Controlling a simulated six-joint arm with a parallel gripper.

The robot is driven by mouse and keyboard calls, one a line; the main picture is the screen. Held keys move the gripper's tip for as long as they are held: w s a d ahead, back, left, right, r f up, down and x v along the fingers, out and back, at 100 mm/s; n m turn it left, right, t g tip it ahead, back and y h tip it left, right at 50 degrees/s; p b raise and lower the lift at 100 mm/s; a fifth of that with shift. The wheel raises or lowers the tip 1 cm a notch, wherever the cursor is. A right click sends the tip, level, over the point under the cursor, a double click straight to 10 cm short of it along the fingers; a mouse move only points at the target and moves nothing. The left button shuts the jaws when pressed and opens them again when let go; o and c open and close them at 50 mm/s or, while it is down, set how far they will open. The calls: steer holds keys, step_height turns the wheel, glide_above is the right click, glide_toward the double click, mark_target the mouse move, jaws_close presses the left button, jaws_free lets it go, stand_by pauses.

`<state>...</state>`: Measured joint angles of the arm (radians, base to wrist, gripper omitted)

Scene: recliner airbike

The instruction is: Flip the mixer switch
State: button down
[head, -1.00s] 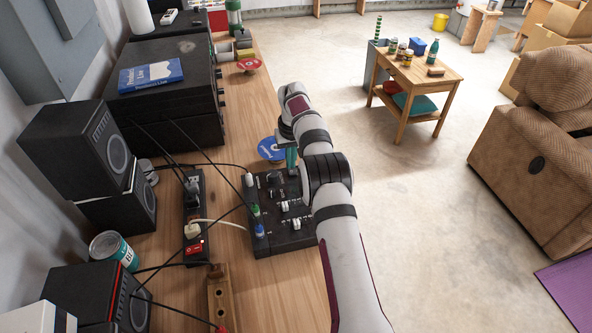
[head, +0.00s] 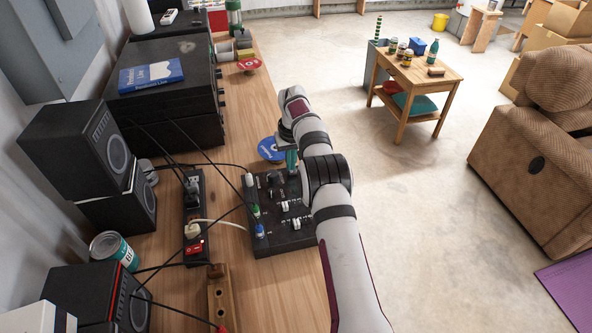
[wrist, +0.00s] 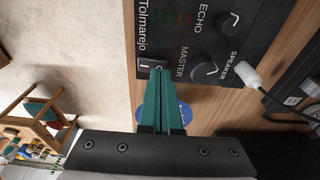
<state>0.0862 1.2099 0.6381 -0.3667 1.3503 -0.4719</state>
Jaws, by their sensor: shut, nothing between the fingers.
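The mixer (head: 262,215) is a black box with knobs and sliders on the wooden bench, partly hidden by my arm in the head view. In the wrist view its panel (wrist: 203,38) shows the labels ECHO, MASTER, SPEAKER and Tolmarejo. A small black rocker switch (wrist: 147,66) with I and O marks sits near the panel's corner, partly covered by my fingertips. My gripper (wrist: 160,74) has green fingers, shut together and empty, with the tips at the switch's O end. I cannot tell whether they touch it. The gripper also shows in the head view (head: 291,160) at the mixer's far end.
A white plug (wrist: 247,75) sits in the SPEAKER socket. A power strip (head: 195,218) with cables lies left of the mixer. A blue disc (head: 271,149) lies just beyond it. Speakers (head: 78,150) stand at the left.

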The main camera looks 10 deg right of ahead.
steer(key=shift+f, duration=0.5)
steer(key=shift+r, duration=3.55)
steer(key=s+a+r+m+g+y, duration=0.1)
steer(key=s+a+r, duration=0.2)
steer(key=s+r, duration=0.55)
steer(key=s+a+r+m, duration=0.2)
steer(key=s+r, duration=0.4)
steer(key=s, duration=0.6)
steer(key=s+a+f+m, duration=0.1)
steer(key=s+f, duration=0.1)
steer(key=s, duration=1.1)
steer(key=s+a+f+m+g, duration=0.1)
steer(key=s+a+f, duration=0.1)
steer(key=s, duration=1.1)
steer(key=shift+s+a+f+m+y, duration=0.15)
steer(key=shift+s+f+m+y, duration=0.2)
steer(key=shift+f, duration=0.45)
